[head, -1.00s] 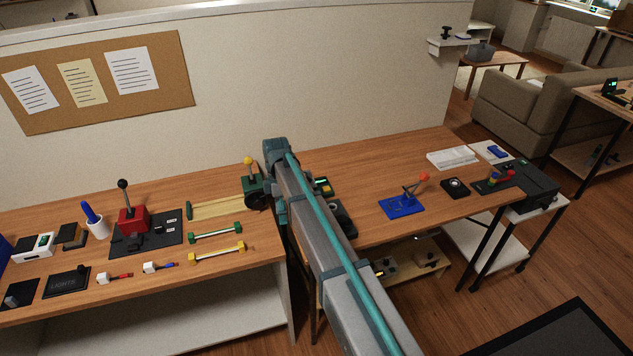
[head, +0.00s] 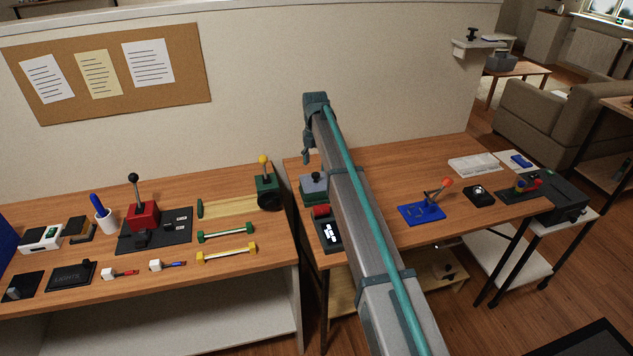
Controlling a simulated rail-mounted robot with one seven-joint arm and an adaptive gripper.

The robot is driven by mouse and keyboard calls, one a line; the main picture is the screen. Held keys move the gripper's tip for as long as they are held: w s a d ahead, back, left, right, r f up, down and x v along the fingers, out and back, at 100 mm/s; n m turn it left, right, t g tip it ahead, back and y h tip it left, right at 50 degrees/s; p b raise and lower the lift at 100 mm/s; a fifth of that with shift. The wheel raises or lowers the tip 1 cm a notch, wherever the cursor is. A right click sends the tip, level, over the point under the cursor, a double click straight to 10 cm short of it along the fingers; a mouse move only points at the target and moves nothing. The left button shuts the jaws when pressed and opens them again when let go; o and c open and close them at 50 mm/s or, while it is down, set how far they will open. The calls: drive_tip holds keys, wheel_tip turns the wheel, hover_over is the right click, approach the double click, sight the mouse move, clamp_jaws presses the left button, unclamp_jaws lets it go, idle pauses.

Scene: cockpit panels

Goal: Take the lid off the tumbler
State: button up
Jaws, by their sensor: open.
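I cannot make out a tumbler with a lid for certain.
The left bench holds a red lever box (head: 143,215), a green lever unit (head: 266,190) and bars. The right bench (head: 400,180) holds a grey-topped block (head: 313,184), a red-and-black device (head: 327,233) and a blue lever base (head: 421,213). Its middle back is clear.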

sight(316, 174)
drive_tip(key=shift+w+f+p, duration=0.2)
drive_tip(key=shift+f+p, duration=1)
drive_tip(key=shift+f, duration=1.8)
drive_tip(key=shift+d, duration=0.1)
clamp_jaws()
drive_tip(key=shift+r, duration=0.1)
